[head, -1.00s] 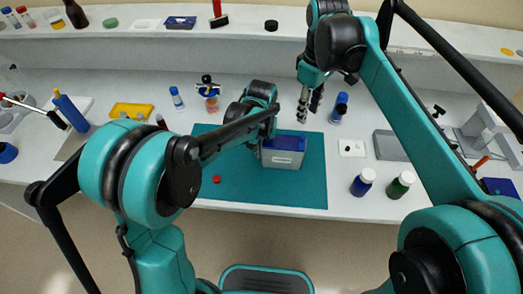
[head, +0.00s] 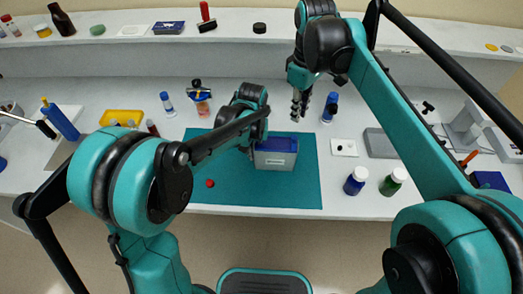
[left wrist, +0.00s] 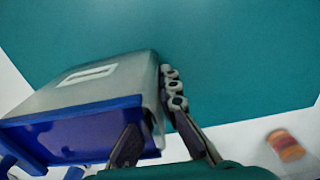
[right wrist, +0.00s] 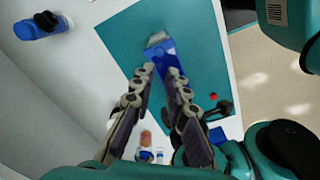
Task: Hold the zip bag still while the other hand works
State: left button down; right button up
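What I take for the zip bag (head: 274,161) is a grey, box-shaped thing with a blue top and a pale label. It stands on the teal mat (head: 240,190). In the left wrist view the bag (left wrist: 100,80) fills the left side. My left gripper (left wrist: 158,115) has one finger over the blue part and one along the outer side, with the bag's edge between them. The arm partly hides this grip in the head view (head: 250,148). My right gripper (head: 300,105) hangs above and behind the bag. In the right wrist view its fingers (right wrist: 158,75) are apart and empty, pointing toward the bag (right wrist: 161,48).
A red cap (head: 210,183) lies on the mat left of the bag. A blue bottle (head: 355,181) and a green bottle (head: 393,182) stand right of the mat. A white plate (head: 343,147) and a grey tray (head: 380,143) lie behind them. The mat's front right is clear.

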jog(key=d+f+m+y, duration=0.1)
jog(key=f+m, duration=0.1)
jog(key=d+f+m+y, duration=0.1)
jog(key=d+f+y, duration=0.1)
jog(key=f, duration=0.1)
jog(key=d+f+m+y, duration=0.1)
jog(key=d+f+m, duration=0.1)
jog(key=shift+s+d+f+m+g+y, duration=0.1)
jog(key=shift+s+f+m+g+y, duration=0.05)
jog(key=shift+f+m+g+y, duration=0.15)
grip_shut()
jog(key=m+t+y, duration=0.4)
jog(key=m+y, duration=0.2)
jog(key=m, duration=0.1)
send_near(294, 141)
jog(key=d+f, duration=0.4)
jog(key=s+d+r+m+t+y, duration=0.2)
jog(key=s+d+m+t+y, duration=0.1)
jog(key=s+d, duration=0.1)
jog(key=x, duration=1.3)
jog(key=shift+w+a+r+m+t, duration=0.2)
jog(key=shift+a+m+t, duration=0.1)
jog(key=shift+a, duration=0.05)
